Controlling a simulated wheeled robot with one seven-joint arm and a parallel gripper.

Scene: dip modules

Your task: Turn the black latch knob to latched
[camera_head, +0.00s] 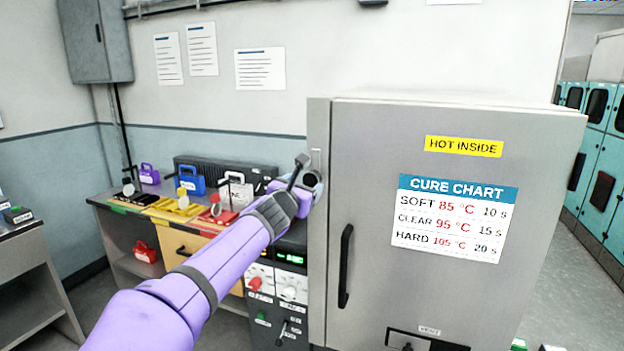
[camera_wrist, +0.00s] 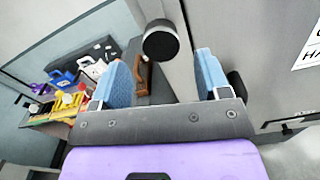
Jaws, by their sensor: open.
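My gripper (camera_wrist: 162,70) is open, with one blue finger to the lower left of the knob and one to the lower right. The knob appears beyond the fingertips, and nothing is held. In the head view the knob (camera_head: 312,181) is partly hidden behind my wrist, near a metal plate on the oven's edge. Its turn position cannot be told.
The oven door (camera_head: 365,260) has a black handle (camera_head: 346,265) close to my arm on the right. A bench with coloured lockout boxes, including a blue one (camera_head: 190,179), stands to the left. Control panels (camera_head: 290,280) sit below my wrist.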

